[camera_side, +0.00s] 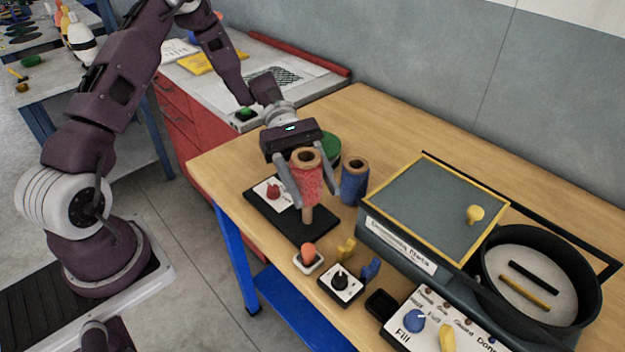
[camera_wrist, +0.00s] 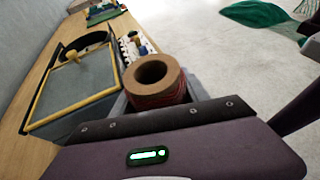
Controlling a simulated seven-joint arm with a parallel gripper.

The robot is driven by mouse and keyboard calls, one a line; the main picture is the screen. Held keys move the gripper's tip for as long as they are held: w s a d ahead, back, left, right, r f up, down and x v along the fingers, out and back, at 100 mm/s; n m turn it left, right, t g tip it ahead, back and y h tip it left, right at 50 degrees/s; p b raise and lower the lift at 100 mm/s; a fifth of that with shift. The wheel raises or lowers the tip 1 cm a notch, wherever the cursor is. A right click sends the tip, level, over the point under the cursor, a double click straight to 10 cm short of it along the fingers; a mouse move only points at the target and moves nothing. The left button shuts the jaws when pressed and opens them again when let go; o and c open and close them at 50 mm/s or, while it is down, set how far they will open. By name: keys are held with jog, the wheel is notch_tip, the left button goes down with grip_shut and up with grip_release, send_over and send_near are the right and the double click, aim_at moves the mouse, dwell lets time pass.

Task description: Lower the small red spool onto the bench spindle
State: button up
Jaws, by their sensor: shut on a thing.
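The small red spool (camera_side: 307,184) has red thread on a tan hollow core and is roughly upright. My gripper (camera_side: 302,190) is shut on it, with a finger at each side. In the wrist view the spool (camera_wrist: 155,83) shows its open core end between the jaws. A short tan peg-like piece (camera_side: 307,214) shows directly below the red thread, over the black base plate (camera_side: 262,213). I cannot tell whether this is the bench spindle or the lower end of the core, nor whether the spool touches the plate.
A blue spool (camera_side: 354,182) stands close to the right, and a green round thing (camera_side: 331,148) sits behind. A red knob (camera_side: 273,191) is on the plate's left. A lidded box (camera_side: 425,210) and black round pan (camera_side: 540,275) fill the right. Small switches (camera_side: 341,284) stand in front.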

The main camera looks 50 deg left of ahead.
jog(key=shift+f, duration=3.1)
jog(key=o, duration=1.6)
jog(key=shift+c, duration=0.2)
jog(key=shift+a, duration=0.1)
jog(key=v, duration=0.7)
